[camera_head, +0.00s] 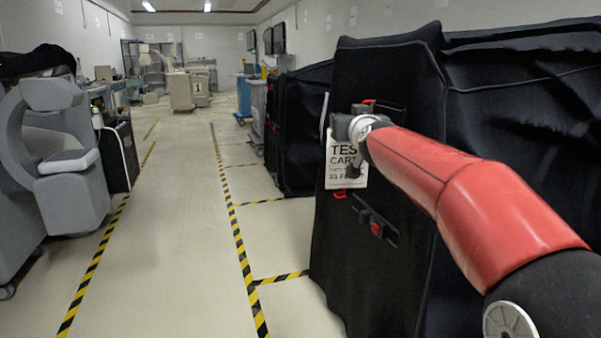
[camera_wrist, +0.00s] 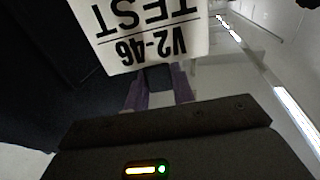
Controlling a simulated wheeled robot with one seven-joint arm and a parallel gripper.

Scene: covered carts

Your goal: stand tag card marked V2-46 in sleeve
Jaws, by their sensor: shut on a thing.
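In the wrist view the card (camera_wrist: 143,28) appears upside down and shows "V2-46" and "TEST". My gripper (camera_head: 345,128) is shut on the card's top edge; its fingers (camera_wrist: 158,78) also show in the wrist view. A dark patch with red bits (camera_head: 396,113) lies on the cover behind my gripper, perhaps part of the sleeve. My gripper and the card hide much of it, so I cannot tell whether the card is inside.
A black bar with a red block (camera_head: 376,228) is on the cover below the card. Another black covered cart (camera_head: 300,135) stands farther back. The aisle floor (camera_head: 185,230) at left is clear between striped tape lines. Grey equipment (camera_head: 60,150) stands at the far left.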

